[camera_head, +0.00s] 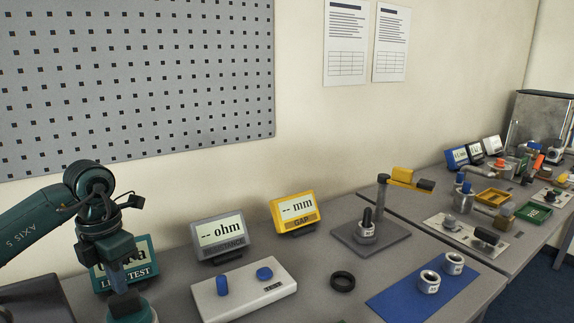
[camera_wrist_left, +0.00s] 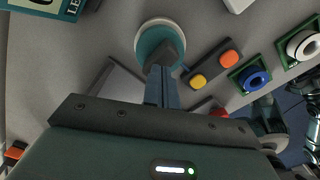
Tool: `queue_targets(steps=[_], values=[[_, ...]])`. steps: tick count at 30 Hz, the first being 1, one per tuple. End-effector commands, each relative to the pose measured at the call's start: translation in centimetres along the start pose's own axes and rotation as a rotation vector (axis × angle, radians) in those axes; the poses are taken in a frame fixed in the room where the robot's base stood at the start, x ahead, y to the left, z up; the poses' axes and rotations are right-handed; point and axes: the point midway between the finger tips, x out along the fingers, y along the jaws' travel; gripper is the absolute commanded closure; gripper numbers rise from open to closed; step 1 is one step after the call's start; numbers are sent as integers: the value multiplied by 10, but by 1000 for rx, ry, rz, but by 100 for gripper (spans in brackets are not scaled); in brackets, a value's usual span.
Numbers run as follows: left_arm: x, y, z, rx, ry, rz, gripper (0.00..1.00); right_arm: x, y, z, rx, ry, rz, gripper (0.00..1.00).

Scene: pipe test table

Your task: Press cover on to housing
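In the left wrist view a round teal cover (camera_wrist_left: 147,45) shows inside a pale ring, which looks like the rim of the housing (camera_wrist_left: 151,22). My left gripper (camera_wrist_left: 165,50) has its fingers together over the middle of the cover and hides part of it. In the head view my left gripper (camera_head: 124,300) points down at the lower left, and the teal cover (camera_head: 146,313) shows just below it, cut by the picture edge. I cannot tell whether the cover sits fully down in the housing. My right gripper is not in view.
A teal leak-test display (camera_head: 146,262) stands behind my left gripper. A white box (camera_head: 245,296) with blue knobs, a black ring (camera_head: 342,281) and a blue mat (camera_head: 392,303) with two metal rings lie to the right. A panel with an orange button (camera_wrist_left: 229,58) is near the cover.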

Motion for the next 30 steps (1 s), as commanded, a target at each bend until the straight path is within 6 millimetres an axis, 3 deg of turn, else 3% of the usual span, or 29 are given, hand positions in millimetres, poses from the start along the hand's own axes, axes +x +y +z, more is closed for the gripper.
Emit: queue_targets(steps=[21, 30], values=[[-55, 0, 0, 0, -1, 0, 100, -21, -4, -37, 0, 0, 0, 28], [-58, 0, 0, 0, -1, 0, 100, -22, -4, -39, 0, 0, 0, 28]])
